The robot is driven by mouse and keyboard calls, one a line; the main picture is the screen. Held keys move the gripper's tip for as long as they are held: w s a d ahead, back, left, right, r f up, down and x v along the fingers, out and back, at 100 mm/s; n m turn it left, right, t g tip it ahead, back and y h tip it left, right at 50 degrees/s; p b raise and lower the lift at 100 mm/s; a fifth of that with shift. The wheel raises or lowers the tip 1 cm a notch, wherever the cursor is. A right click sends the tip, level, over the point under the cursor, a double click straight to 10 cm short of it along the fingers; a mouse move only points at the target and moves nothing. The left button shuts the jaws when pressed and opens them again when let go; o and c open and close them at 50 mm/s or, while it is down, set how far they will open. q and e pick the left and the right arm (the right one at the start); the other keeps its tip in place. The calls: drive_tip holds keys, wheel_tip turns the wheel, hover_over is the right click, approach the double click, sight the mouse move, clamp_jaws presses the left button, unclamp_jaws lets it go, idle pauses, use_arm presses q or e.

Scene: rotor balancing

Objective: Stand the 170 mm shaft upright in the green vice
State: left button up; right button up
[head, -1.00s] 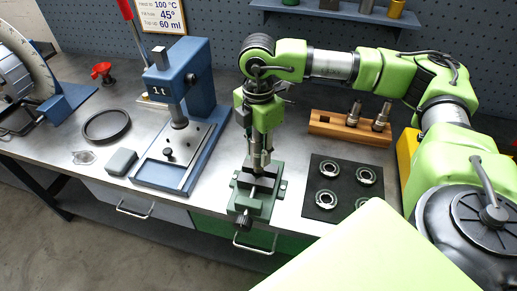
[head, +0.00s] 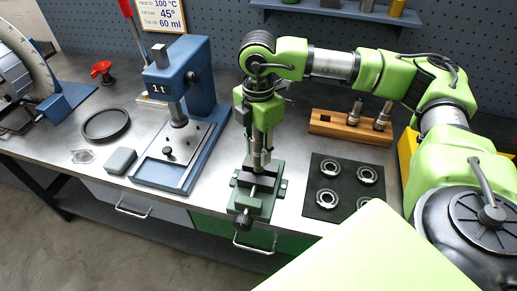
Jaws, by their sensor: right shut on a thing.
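The green vice (head: 254,200) stands near the front edge of the bench, in the middle of the head view. My right gripper (head: 259,150) points down right above it and is shut on the shaft (head: 256,166). The shaft is a narrow metal piece, roughly upright, with its lower end at the vice jaws. I cannot tell whether it sits between the jaws or just over them, as the gripper hides most of it. My left gripper is not in view.
A blue press (head: 185,110) stands to the left of the vice. A wooden block (head: 330,127) with two metal shafts lies behind to the right. A black mat (head: 326,205) with several bearing rings lies to the right. A grey block (head: 120,161) lies front left.

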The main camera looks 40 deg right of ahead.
sight(258, 162)
idle(0.4)
drive_tip(key=shift+f+b, duration=2.05)
drive_tip(key=shift+f, duration=0.15)
drive_tip(key=o, duration=1.2)
drive_tip(key=shift+o, duration=0.8)
drive_tip(key=shift+s+f, duration=0.1)
drive_tip(key=shift+f, duration=0.05)
drive_tip(key=shift+c, duration=0.4)
